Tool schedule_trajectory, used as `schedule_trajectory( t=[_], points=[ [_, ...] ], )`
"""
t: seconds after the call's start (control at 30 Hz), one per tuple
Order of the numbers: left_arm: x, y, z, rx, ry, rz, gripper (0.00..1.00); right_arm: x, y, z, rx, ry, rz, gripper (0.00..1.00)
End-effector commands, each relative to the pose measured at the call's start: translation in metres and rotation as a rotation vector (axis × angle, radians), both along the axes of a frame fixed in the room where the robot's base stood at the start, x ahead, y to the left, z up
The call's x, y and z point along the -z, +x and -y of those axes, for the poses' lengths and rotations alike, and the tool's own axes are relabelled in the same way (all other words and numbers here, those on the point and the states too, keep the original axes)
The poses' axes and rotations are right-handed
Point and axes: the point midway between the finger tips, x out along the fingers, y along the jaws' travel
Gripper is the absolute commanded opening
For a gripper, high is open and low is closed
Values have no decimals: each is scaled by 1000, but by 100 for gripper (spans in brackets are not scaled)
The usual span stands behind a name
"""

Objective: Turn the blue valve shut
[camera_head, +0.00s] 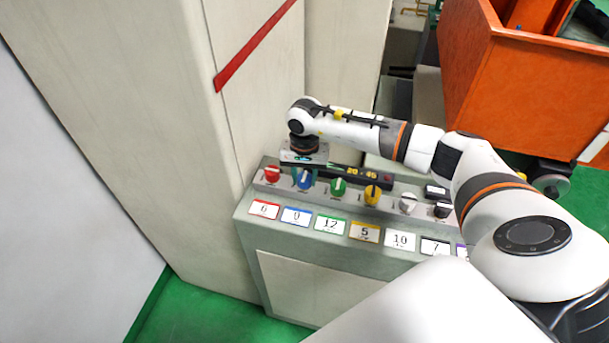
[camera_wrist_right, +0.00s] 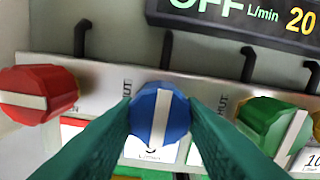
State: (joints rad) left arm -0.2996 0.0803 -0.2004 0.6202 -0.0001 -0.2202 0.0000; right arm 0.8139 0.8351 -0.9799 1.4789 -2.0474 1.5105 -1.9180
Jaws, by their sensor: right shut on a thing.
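The blue valve (camera_head: 304,180) is a round knob with a white bar, second from the left in a row on a grey panel. In the right wrist view the blue valve (camera_wrist_right: 148,128) sits between the two green fingers of my right gripper (camera_wrist_right: 160,125), which are shut on its sides. Its white bar points nearly straight up and down, tilted slightly. A SHUT mark stands to the knob's upper left. In the head view my right gripper (camera_head: 304,170) reaches down over the valve. My left gripper is not in view.
A red valve (camera_wrist_right: 38,95) is close on the left and a green valve (camera_wrist_right: 272,128) on the right. Yellow (camera_head: 372,195), white and black knobs follow. Numbered cards line the front. A tall beige cabinet (camera_head: 150,120) stands close left; an orange bin (camera_head: 520,90) is behind right.

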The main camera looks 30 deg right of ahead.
Motion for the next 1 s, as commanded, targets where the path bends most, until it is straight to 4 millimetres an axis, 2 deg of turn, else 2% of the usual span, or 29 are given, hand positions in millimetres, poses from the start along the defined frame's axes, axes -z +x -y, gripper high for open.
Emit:
schedule_trajectory(
  t=[0.37, 1.0],
  points=[
    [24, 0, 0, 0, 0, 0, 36, 4, 1, 0, 169, 0, 1, 13],
    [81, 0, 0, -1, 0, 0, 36, 3, 2, 0, 766, 1, 2, 13]
  ],
)
